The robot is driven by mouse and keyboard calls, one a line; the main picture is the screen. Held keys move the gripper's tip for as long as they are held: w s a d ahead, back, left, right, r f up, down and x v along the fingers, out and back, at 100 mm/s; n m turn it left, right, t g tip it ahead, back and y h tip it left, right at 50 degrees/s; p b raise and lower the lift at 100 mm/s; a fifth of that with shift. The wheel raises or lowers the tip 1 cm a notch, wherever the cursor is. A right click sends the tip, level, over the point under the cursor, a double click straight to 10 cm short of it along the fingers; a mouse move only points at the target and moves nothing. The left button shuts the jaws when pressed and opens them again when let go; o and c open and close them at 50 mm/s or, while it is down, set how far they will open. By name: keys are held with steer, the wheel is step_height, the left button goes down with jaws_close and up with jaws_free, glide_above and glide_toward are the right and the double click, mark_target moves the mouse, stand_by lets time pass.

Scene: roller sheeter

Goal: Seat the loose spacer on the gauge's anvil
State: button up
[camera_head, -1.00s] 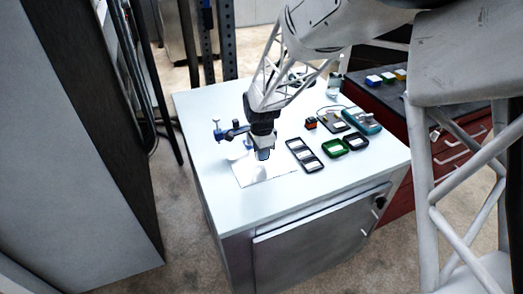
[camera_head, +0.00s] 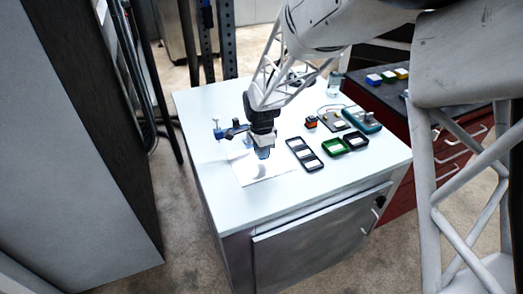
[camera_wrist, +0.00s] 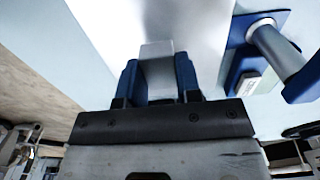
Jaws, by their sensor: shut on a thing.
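My gripper (camera_head: 263,154) is shut and points down over a shiny plate on the white bench. In the wrist view, a grey metal block, which looks like the spacer (camera_wrist: 158,68), sits between the two blue fingers of my gripper (camera_wrist: 158,78). The gauge (camera_head: 224,132) stands on the bench just left of and behind my gripper, partly hidden by it. In the wrist view the gauge (camera_wrist: 276,48) is at the right, with blue parts, a grey cylinder and a small label. I cannot clearly make out its anvil.
The shiny plate (camera_head: 252,177) lies under my gripper. To the right are a black three-slot tray (camera_head: 304,154), a green-rimmed tray (camera_head: 335,146), a black tray (camera_head: 355,141), a small orange-and-black item (camera_head: 311,122) and a teal device (camera_head: 362,121). The front of the bench is clear.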

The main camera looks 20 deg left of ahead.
steer(key=shift+f, duration=1)
stand_by(1.6)
steer(key=o, duration=1.5)
steer(key=shift+r, duration=0.15)
steer(key=shift+r, duration=3.3)
steer(key=shift+d+r, duration=0.1)
